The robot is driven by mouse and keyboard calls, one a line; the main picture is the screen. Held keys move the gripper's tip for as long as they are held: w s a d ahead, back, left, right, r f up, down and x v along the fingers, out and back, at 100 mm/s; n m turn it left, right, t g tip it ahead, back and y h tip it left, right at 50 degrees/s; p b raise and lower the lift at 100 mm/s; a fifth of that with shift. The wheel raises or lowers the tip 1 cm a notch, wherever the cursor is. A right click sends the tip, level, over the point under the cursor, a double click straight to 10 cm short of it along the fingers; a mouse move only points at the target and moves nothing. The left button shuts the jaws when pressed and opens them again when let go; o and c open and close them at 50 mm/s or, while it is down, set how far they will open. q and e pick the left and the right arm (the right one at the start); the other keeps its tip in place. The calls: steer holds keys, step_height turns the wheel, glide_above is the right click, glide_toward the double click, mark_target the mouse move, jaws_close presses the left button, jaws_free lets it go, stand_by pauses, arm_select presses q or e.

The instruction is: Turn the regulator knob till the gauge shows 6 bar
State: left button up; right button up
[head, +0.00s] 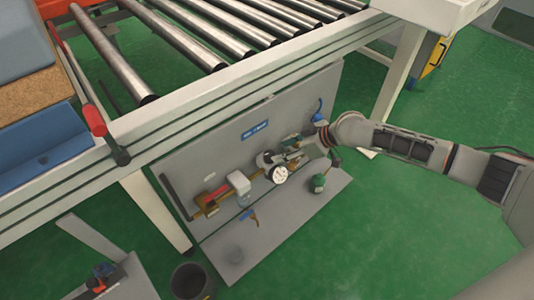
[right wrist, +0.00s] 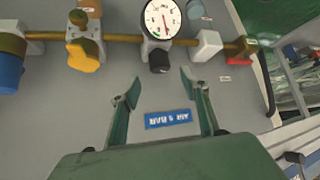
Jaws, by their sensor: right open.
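The round white pressure gauge (head: 279,174) sits on a brass pipe on the grey panel. In the right wrist view the gauge (right wrist: 162,18) is at the top, upside down, with a red needle; its reading is too small to tell. A black knob (right wrist: 159,60), likely the regulator knob, is just below the gauge there. My right gripper (head: 288,156) is by the gauge in the head view. Its two green fingers (right wrist: 160,86) are open and empty, with the knob beyond and between their tips, apparently not touched. My left gripper is not in view.
The pipe also carries a yellow part (right wrist: 83,55), a blue part (right wrist: 10,70) and a red handle (right wrist: 240,60). A blue label (right wrist: 168,119) is on the panel. A roller conveyor (head: 200,35) stands above the panel. A dark bin (head: 192,281) stands on the open green floor.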

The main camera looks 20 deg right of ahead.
mark_target(271, 154)
steer(key=b+x, duration=0.2)
steer(key=x, duration=0.5)
steer(key=shift+s, duration=0.15)
steer(key=shift+w+a+f, duration=0.15)
steer(key=shift+w+f, duration=0.05)
steer(key=shift+w, duration=0.1)
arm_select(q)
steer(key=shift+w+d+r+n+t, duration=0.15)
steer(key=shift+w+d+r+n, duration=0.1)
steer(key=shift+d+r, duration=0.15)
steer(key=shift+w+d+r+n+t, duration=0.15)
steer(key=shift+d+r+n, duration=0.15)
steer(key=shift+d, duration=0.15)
arm_select(e)
steer(key=shift+w+r, duration=0.1)
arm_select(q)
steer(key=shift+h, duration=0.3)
arm_select(e)
steer(key=c, duration=1.1)
